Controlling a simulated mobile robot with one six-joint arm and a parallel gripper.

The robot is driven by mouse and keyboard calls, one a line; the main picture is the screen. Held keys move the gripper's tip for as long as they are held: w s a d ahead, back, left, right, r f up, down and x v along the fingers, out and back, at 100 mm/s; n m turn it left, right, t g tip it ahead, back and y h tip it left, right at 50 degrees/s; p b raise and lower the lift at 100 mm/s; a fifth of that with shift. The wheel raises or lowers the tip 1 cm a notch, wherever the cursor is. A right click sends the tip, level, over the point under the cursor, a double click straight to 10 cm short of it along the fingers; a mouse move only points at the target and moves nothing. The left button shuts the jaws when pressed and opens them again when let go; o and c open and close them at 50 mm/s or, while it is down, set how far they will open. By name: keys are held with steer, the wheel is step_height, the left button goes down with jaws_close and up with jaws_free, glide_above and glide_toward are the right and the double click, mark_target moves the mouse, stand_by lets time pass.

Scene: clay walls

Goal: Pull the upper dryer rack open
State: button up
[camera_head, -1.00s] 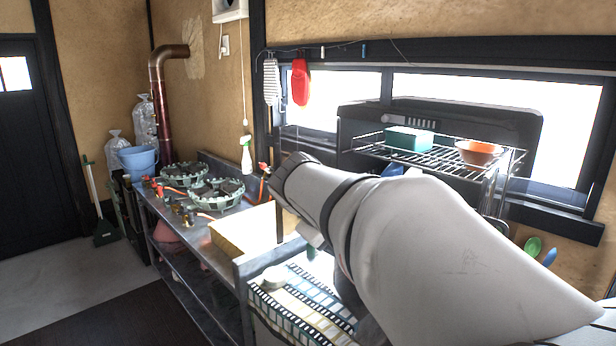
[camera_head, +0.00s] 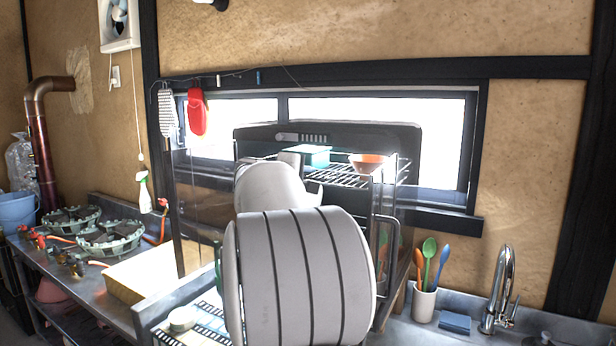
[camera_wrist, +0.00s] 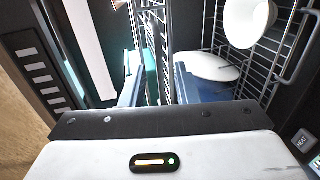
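The dryer is a dark open cabinet with a raised lid (camera_head: 390,140). My white arm covers much of the dryer front and hides my gripper in the head view. In the wrist view, two blue pieces that look like my fingers (camera_wrist: 163,92) stand apart, with wire rack bars (camera_wrist: 167,50) in line with the gap. The teal box (camera_wrist: 150,75) shows beyond the left one. I cannot tell whether the fingers touch the rack.
A lower wire rack (camera_wrist: 265,75) with white dishes (camera_wrist: 205,66) and a metal handle (camera_wrist: 295,50) lie right in the wrist view. A utensil cup (camera_head: 424,303), blue sponge (camera_head: 455,322) and tap (camera_head: 497,290) stand right of the dryer. Stove burners (camera_head: 110,238) are left.

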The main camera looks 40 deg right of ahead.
steer(key=shift+d+f, duration=0.1)
steer(key=shift+d, duration=0.3)
steer(key=shift+c, duration=0.6)
jaws_close()
steer(key=shift+w, duration=0.1)
